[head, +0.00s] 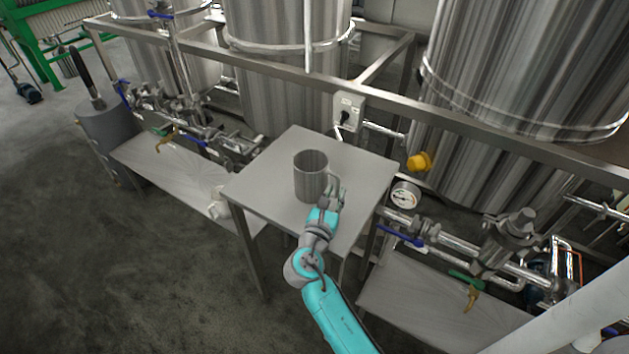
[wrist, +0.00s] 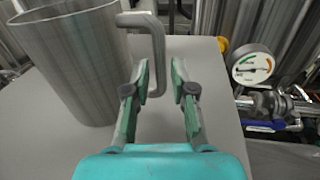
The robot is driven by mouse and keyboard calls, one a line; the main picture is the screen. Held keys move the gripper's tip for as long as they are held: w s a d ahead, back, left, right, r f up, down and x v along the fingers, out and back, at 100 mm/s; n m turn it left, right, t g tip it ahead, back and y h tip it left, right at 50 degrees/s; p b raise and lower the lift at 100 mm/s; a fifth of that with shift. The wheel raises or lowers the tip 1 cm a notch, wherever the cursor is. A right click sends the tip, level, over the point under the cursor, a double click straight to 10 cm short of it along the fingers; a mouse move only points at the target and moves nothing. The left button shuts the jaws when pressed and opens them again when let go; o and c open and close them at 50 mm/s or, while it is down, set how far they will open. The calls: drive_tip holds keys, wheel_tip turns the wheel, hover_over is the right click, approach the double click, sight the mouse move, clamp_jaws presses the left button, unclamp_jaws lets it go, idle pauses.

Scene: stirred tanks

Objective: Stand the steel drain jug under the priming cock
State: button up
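The steel drain jug (head: 311,178) stands upright on the steel table, its handle toward the right. In the wrist view the jug (wrist: 75,60) fills the left, and its bent handle (wrist: 157,60) shows in the middle. My gripper (head: 336,190) is at the handle side of the jug. In the wrist view its fingers (wrist: 161,80) are apart, with the handle's upright part between the tips and a gap on the right. Two brass cocks show, one at the left pipework (head: 168,136) and one at the right (head: 472,296); I cannot tell which is the priming cock.
The steel table (head: 260,190) is otherwise clear. Low steel shelves lie at left (head: 160,170) and right (head: 400,300), below pipework with blue-handled valves. A white vessel (head: 219,203) sits by the left shelf. A gauge (head: 405,196) and large tanks stand behind.

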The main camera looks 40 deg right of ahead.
drive_tip(key=shift+x, duration=1.05)
clamp_jaws()
